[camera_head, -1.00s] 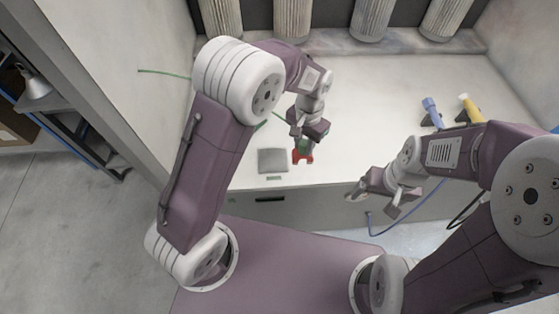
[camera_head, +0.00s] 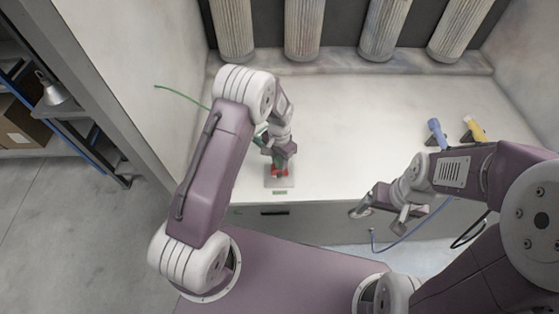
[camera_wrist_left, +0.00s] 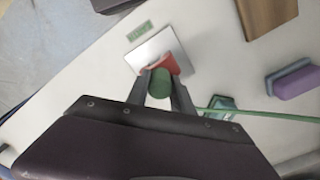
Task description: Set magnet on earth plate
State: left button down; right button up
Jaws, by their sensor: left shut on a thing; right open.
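The magnet, red with a green grip, is held in my left gripper (camera_head: 279,158). Its red part (camera_head: 279,171) shows below the fingers in the head view. In the left wrist view the fingers (camera_wrist_left: 160,90) are shut on the green part, with the red end (camera_wrist_left: 166,65) beyond. The earth plate is a grey square (camera_head: 271,183) near the counter's front edge, also in the left wrist view (camera_wrist_left: 149,50). The magnet overlaps the plate in both views; I cannot tell whether they touch. My right gripper (camera_head: 380,214) is open and empty, in front of the counter.
A blue torch-like object (camera_head: 437,132) and a yellow one (camera_head: 474,128) stand at the right. The left wrist view shows a purple block (camera_wrist_left: 294,81), a brown block (camera_wrist_left: 266,14) and a green cable (camera_wrist_left: 265,116). The counter's middle is clear.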

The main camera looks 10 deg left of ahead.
pick_arm(q)
jog(key=shift+w+a+f, duration=0.1)
jog(key=shift+w+f, duration=0.05)
jog(key=shift+f, duration=0.5)
jog(key=c, duration=1.1)
grip_release()
jog(key=shift+r, duration=0.3)
notch_tip(320, 180, up, 12)
jog(key=shift+f+b, duration=0.1)
jog(key=shift+b, duration=0.7)
jog(key=s+a+r+n, duration=0.1)
jog(key=s+a+n, duration=0.1)
jog(key=s, duration=0.7)
jog(key=s+a+r+n+t, duration=0.1)
jog(key=s+n, duration=0.3)
jog(key=s, duration=0.5)
jog(key=shift+a, duration=0.65)
